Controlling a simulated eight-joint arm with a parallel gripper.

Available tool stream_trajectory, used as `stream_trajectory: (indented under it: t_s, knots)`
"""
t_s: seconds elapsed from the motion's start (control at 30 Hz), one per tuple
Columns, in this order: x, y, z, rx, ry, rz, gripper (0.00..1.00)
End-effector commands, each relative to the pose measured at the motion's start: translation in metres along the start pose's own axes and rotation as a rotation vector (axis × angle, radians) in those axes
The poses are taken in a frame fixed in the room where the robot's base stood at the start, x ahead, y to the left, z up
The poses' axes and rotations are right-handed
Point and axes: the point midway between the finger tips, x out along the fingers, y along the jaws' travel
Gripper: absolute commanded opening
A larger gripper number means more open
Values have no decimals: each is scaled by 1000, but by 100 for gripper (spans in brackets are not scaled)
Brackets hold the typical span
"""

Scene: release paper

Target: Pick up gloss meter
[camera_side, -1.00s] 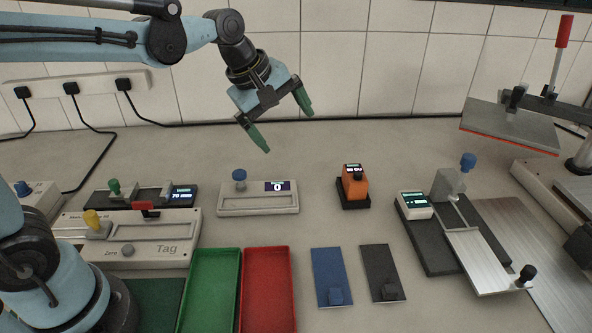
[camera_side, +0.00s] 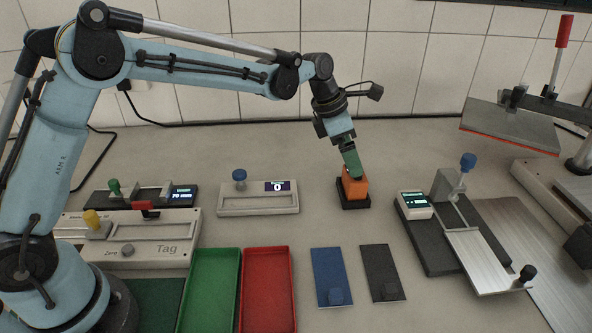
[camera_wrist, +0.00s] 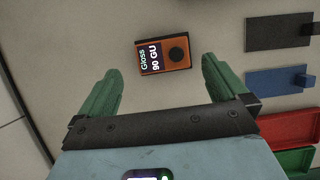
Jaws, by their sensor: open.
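The gloss meter (camera_side: 354,187) is a small orange block standing in a black base on the bench. In the wrist view the gloss meter (camera_wrist: 163,55) shows a dark screen reading "Gloss 90 GU" and a round black knob. My gripper (camera_side: 351,166) is right at the gloss meter in the side view, its green fingers covering the upper part of it. In the wrist view my gripper (camera_wrist: 160,75) is open, with the gloss meter lying between the lines of its fingers, just beyond the tips. Neither finger visibly touches it.
A white device with a blue knob (camera_side: 258,198) stands to the left. A blue panel (camera_side: 328,268) and a black panel (camera_side: 379,264) lie in front, beside a red tray (camera_side: 267,251) and a green tray (camera_side: 215,252). A device with a metal slide (camera_side: 474,252) stands to the right.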

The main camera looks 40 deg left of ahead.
Motion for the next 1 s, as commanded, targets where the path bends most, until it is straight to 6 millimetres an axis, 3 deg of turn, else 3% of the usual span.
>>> stream_trajectory:
  t_s: [0.27,0.6,0.9,1.0]
  knots:
    - [22,0,-1,1,0,1,100]
    - [65,-3,-4,2,0,1,100]
    - [69,-3,-4,1,0,1,100]
    - [69,-3,-4,2,0,1,88]
